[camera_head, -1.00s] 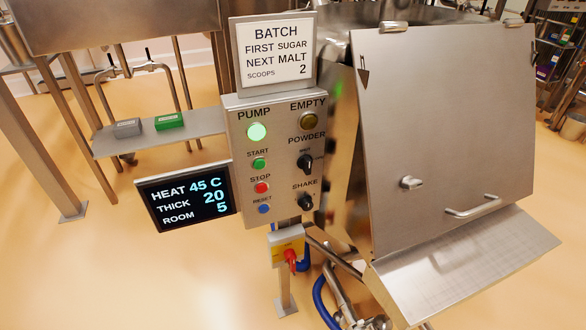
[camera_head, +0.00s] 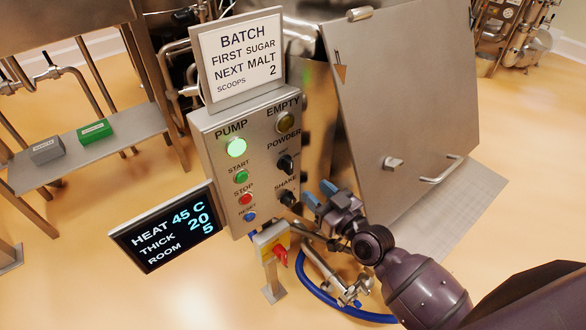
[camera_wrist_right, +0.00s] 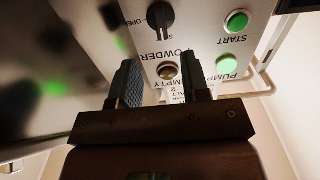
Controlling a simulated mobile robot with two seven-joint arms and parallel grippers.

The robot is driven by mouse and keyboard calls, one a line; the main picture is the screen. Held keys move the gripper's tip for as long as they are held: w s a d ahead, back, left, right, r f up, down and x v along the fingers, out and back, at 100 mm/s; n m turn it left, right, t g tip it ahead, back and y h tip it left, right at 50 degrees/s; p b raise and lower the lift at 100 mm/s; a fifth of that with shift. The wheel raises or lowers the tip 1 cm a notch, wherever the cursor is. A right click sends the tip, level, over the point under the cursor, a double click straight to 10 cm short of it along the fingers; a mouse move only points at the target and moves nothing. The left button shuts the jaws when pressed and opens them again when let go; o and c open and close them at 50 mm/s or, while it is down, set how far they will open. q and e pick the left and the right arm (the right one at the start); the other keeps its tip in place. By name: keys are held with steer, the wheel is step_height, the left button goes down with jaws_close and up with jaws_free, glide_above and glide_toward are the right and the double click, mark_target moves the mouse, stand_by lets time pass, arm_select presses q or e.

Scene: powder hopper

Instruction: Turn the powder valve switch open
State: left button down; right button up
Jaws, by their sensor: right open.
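The powder switch (camera_head: 285,163) is a black rotary knob on the right side of the grey control panel (camera_head: 215,150), under the POWDER label. In the right wrist view the powder switch (camera_wrist_right: 160,17) shows upside down at the top, with OPEN lettered beside it and another label partly hidden below it. The knob lies roughly along the line toward that partly hidden label. My right gripper (camera_head: 318,193) is open and empty, right of and below the powder switch, apart from it. Its two fingers also show in the right wrist view (camera_wrist_right: 165,90). My left gripper is not in view.
The SHAKE knob (camera_head: 288,199) sits just below the powder switch. The EMPTY lamp (camera_head: 285,122) is above it. A lit green PUMP lamp (camera_head: 236,147) and START, STOP and RESET buttons are left.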

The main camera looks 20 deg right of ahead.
mark_target(291, 170)
steer(key=x, duration=0.9)
steer(key=shift+w+f, duration=0.1)
steer(key=shift+w, duration=0.05)
jaws_close()
